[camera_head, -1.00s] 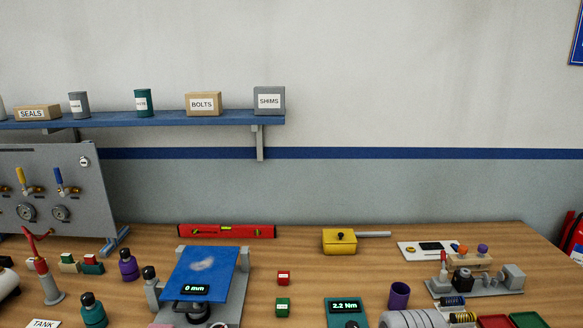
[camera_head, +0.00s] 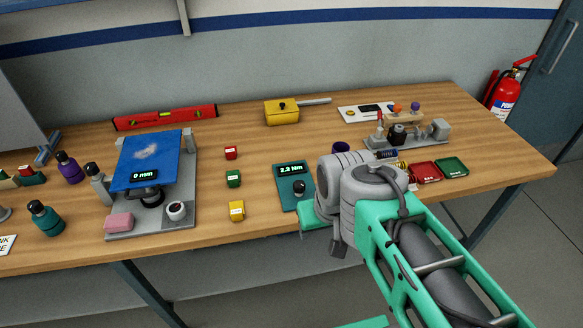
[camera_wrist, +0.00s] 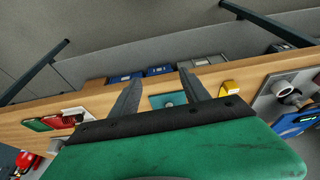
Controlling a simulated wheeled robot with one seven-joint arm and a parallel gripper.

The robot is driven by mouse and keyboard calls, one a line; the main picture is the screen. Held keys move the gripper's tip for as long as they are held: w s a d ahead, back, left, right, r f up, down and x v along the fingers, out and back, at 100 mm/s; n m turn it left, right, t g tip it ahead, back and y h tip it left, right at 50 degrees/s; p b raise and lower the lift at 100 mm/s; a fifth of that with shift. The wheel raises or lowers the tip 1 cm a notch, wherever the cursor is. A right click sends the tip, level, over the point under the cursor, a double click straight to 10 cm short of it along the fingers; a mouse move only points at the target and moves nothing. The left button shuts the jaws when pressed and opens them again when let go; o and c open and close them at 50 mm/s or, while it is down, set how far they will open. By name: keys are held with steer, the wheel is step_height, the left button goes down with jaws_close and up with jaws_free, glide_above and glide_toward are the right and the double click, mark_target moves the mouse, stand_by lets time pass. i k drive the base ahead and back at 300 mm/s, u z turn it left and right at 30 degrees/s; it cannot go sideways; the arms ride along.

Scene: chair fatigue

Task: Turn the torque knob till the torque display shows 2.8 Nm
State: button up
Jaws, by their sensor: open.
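The teal torque unit (camera_head: 285,173) lies on the bench near its front edge. Its display (camera_head: 291,169) reads about 2.2 Nm; the last digit is hard to read. The dark torque knob (camera_head: 299,187) stands on the unit below the display, beside my wrist in the head view. In the wrist view, my gripper (camera_wrist: 161,76) is open, with its two fingers spread and nothing held. The teal unit shows between the fingers in that view (camera_wrist: 168,99), apart from them. In the head view my wrist and arm hide the fingers.
A yellow block (camera_head: 237,210), a green block (camera_head: 233,178) and a red block (camera_head: 231,152) stand left of the unit. The blue tilted plate (camera_head: 150,160) is farther left. Red (camera_head: 425,171) and green (camera_head: 451,166) trays lie right of my arm.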

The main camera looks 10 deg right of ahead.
mark_target(299, 186)
steer(key=z, duration=0.4)
steer(key=k, duration=0.35)
steer(key=u, duration=1.15)
steer(key=i, duration=0.9)
steer(key=u, duration=1.25)
